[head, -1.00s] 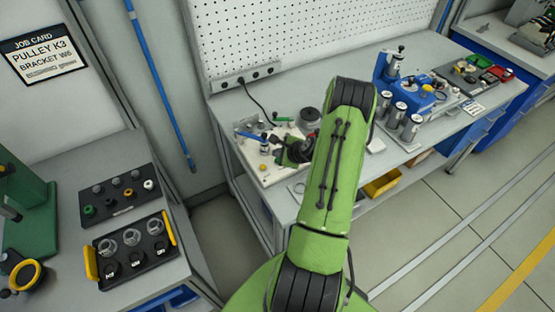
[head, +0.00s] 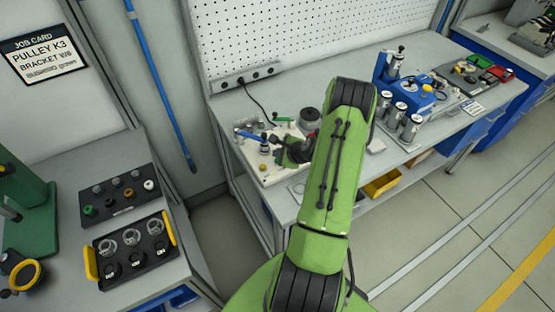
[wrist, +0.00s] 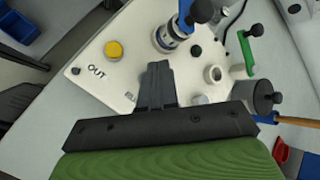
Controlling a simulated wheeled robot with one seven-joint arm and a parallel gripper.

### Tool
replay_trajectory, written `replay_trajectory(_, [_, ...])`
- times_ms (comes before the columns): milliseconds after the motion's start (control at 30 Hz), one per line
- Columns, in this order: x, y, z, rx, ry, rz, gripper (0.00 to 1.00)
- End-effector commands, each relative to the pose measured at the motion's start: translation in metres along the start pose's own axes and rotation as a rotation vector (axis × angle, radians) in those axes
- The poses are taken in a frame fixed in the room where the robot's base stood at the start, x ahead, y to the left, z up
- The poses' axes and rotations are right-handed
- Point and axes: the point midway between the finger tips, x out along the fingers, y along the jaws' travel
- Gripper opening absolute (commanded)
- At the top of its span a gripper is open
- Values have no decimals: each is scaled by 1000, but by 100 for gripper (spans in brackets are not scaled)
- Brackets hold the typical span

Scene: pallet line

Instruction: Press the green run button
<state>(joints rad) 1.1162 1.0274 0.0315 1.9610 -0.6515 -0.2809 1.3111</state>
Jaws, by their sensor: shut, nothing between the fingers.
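The white fixture plate (head: 275,172) lies on the bench and fills the middle of the wrist view (wrist: 96,85). My gripper (wrist: 157,66) is shut and empty, its fingertips over the plate. In the head view my gripper (head: 297,152) is small, dark and partly behind my arm. I cannot make out a green button; the fingers cover part of the plate and part of a small label. A yellow button (wrist: 113,50) sits left of the fingertips, near the word OUT. It also shows in the head view (head: 263,167).
A blue-handled clamp (wrist: 186,18), a green-handled lever (wrist: 251,48) and a dark round knob (wrist: 262,96) stand close around my gripper. A blue fixture with metal cylinders (head: 404,95) stands further right on the bench. Black part trays (head: 120,195) lie on the left table.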

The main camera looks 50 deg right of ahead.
Motion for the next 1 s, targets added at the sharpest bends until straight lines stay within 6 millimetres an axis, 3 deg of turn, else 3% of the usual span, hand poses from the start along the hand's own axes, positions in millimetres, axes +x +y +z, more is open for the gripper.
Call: replay_trajectory(1000, [8, 6, -6, 0, 0, 0, 0])
